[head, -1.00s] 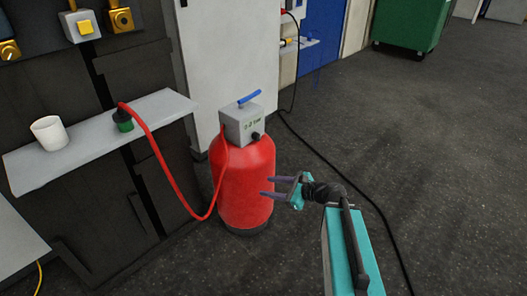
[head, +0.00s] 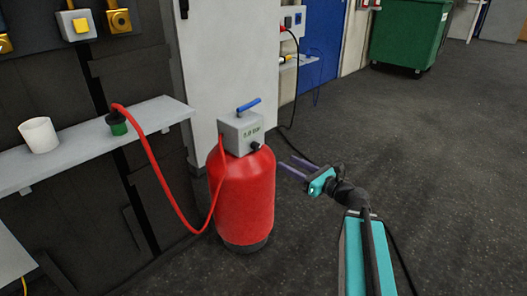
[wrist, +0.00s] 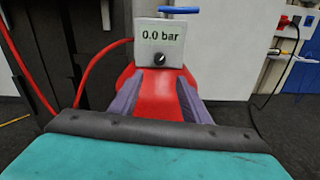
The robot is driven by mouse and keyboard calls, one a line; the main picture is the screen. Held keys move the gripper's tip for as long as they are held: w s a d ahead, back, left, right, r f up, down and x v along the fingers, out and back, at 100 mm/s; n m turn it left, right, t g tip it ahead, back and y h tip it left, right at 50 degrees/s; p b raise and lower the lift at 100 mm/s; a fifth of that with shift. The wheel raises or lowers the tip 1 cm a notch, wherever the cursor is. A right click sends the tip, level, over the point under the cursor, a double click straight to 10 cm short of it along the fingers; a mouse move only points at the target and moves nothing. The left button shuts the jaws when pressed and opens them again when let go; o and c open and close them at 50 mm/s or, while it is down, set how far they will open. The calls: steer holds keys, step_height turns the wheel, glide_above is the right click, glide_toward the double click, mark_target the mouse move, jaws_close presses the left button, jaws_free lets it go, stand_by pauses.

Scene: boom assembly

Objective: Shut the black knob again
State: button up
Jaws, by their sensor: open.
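The black knob (wrist: 160,59) sits on the front of a grey box (wrist: 176,26) marked "0.0 bar", below the reading. In the head view the knob (head: 256,146) is on the box's right-facing side, on top of a red tank (head: 243,195). A blue lever handle (wrist: 179,10) tops the box. My gripper (head: 290,168) is open and empty, to the right of the tank and apart from the knob. In the wrist view its two fingers (wrist: 157,84) point at the box, with the knob just beyond and between their tips.
A red hose runs from the box to a green-and-black fitting (head: 117,123) on a grey shelf (head: 90,148). A white cup (head: 39,135) stands there. A black cable crosses the floor behind my arm. A green bin (head: 412,35) stands at the back; floor to the right is clear.

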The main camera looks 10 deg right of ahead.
mark_target(259, 148)
steer(key=b+x, duration=0.4)
steer(key=x, duration=0.8)
steer(key=shift+s+f, duration=0.1)
steer(key=shift+f, duration=0.05)
steer(key=shift+x, duration=1)
steer(key=c, duration=1)
steer(key=shift+c, duration=0.2)
